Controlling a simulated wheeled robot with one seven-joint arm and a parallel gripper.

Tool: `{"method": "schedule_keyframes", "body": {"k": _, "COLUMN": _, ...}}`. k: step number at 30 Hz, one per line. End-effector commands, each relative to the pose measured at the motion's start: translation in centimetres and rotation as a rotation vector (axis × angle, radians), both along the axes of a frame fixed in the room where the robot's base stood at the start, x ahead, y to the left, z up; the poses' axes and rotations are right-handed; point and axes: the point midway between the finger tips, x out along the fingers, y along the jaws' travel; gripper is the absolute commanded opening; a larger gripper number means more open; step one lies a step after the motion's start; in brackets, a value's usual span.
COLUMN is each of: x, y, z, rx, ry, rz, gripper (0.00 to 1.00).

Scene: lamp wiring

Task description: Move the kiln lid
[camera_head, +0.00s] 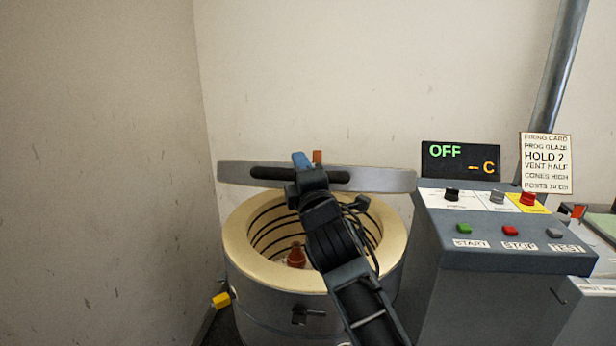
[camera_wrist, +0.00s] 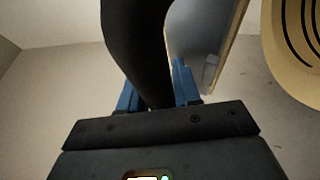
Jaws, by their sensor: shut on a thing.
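The kiln lid (camera_head: 391,180) is a grey disc seen nearly edge-on, raised at the back of the round kiln (camera_head: 245,255). A black handle (camera_head: 268,173) runs across its front. My gripper (camera_head: 304,160) is at the middle of this handle, with blue fingers. In the wrist view the blue fingers (camera_wrist: 156,92) stand on both sides of the dark handle (camera_wrist: 137,45) and are shut on it. The lid's grey face (camera_wrist: 195,35) shows beside them. The kiln mouth is open, with dark coils inside and a reddish-brown piece (camera_head: 296,256). My arm hides part of the rim.
A grey control box (camera_head: 490,235) stands close right of the kiln, with buttons and a display (camera_head: 460,161) reading OFF. A firing card (camera_head: 546,163) and a metal pipe (camera_head: 562,60) are behind it. A yellow piece (camera_head: 221,300) sticks out at the kiln's left. Walls stand behind and left.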

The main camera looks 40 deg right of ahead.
Motion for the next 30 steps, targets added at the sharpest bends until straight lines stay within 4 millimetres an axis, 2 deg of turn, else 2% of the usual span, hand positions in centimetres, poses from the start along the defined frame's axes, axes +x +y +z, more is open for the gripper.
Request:
{"method": "schedule_keyframes", "body": {"k": 7, "x": 0.0, "y": -0.2, "z": -0.2, "rx": 0.001, "ry": 0.004, "rz": -0.005, "gripper": 0.0}}
{"method": "schedule_keyframes", "body": {"k": 8, "x": -0.1, "y": -0.2, "z": -0.2, "rx": 0.001, "ry": 0.004, "rz": -0.005, "gripper": 0.33}}
{"method": "schedule_keyframes", "body": {"k": 14, "x": -0.1, "y": -0.2, "z": -0.3, "rx": 0.002, "ry": 0.006, "rz": -0.005, "gripper": 0.52}}
{"method": "schedule_keyframes", "body": {"k": 25, "x": -0.2, "y": -0.2, "z": -0.6, "rx": 0.004, "ry": 0.01, "rz": -0.007, "gripper": 0.53}}
{"method": "schedule_keyframes", "body": {"k": 30, "x": -1.9, "y": 0.7, "z": -1.0, "rx": 0.005, "ry": 0.008, "rz": -0.006, "gripper": 0.53}}
